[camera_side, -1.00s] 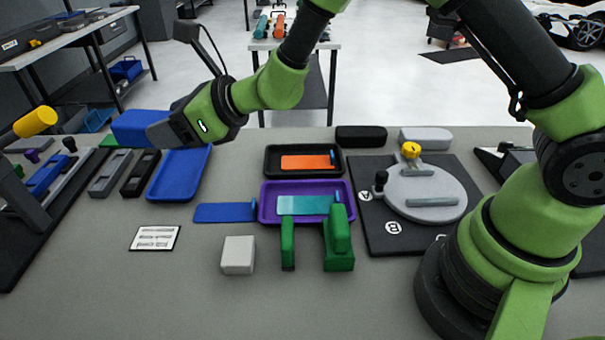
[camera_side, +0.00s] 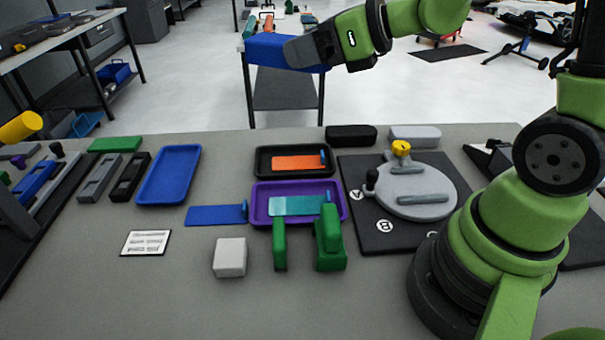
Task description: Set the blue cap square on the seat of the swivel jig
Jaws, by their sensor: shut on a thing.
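The blue cap (camera_side: 270,50), a long blue block, is held in the air at the top of the view, above and beyond the table's back edge. My gripper (camera_side: 303,52) is shut on its right part, and the jaws hide some of it. The swivel jig (camera_side: 415,190) stands at the right of the table: a round grey plate on a black base (camera_side: 385,241) marked with letters. Which part is the seat I cannot tell. The cap is well apart from the jig.
A black block (camera_side: 351,134) and a grey block (camera_side: 414,135) lie behind the jig. Left of it are a purple tray (camera_side: 258,215), a black tray (camera_side: 262,165), a blue tray (camera_side: 150,195), green upright blocks (camera_side: 330,245) and a white block (camera_side: 230,258).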

